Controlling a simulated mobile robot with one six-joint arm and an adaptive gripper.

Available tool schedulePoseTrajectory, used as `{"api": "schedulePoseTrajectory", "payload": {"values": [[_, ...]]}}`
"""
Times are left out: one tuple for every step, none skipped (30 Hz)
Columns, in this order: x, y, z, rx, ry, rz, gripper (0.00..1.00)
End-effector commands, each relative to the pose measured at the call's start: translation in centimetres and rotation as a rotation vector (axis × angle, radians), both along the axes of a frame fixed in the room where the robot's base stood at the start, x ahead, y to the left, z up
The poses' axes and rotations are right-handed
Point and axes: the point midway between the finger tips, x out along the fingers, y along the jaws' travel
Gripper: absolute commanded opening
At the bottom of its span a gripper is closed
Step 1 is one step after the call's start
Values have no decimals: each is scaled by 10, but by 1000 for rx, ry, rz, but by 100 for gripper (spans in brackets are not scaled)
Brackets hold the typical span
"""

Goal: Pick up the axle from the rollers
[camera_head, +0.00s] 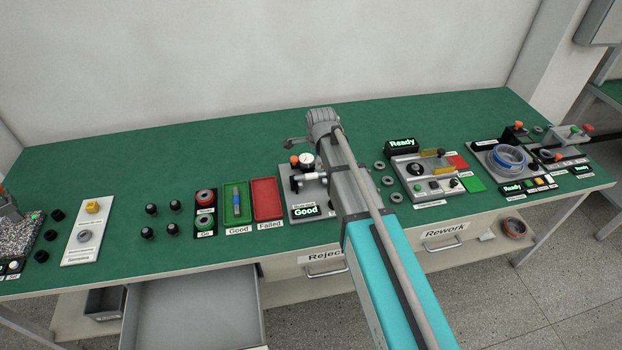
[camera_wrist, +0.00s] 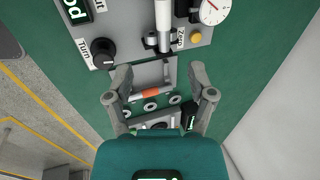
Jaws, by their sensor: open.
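The axle (camera_wrist: 163,14) is a pale, smooth rod on the grey test fixture, cut off by the top edge of the wrist view. In the head view the axle (camera_head: 309,177) lies roughly level beneath the dial gauge (camera_head: 307,160). The rollers (camera_wrist: 152,41) show as small dark and grey parts around its lower end in the wrist view. My gripper (camera_wrist: 160,72) is open and empty, with its two fingers apart and the axle beyond their tips. In the head view my arm hides the right part of the fixture.
The fixture's display reads "Good" (camera_head: 306,211). A dark turn knob (camera_wrist: 103,50) and a yellow button (camera_wrist: 197,37) are on its plate. Green (camera_head: 237,190) and red (camera_head: 267,185) trays stand left of the fixture. Several loose grey rings (camera_head: 385,181) lie to its right.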

Motion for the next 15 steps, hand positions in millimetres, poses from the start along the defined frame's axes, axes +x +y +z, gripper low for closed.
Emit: {"api": "schedulePoseTrajectory", "payload": {"values": [[2,1,-8,0,0,0,71],[2,1,-10,0,0,0,71],[3,1,-14,0,0,1,71],[4,2,-16,0,0,1,71],[4,3,-18,-1,0,2,71],[5,3,-21,-1,0,2,71],[6,3,-23,-1,0,2,71],[7,4,-26,-1,0,2,71],[8,4,-29,-1,0,2,71],[8,4,-31,-1,0,2,71],[9,4,-33,-1,0,2,71],[10,4,-36,-1,0,2,71],[11,5,-38,-1,0,2,71],[11,5,-41,-1,0,2,71],[12,5,-44,-1,0,2,71]]}}
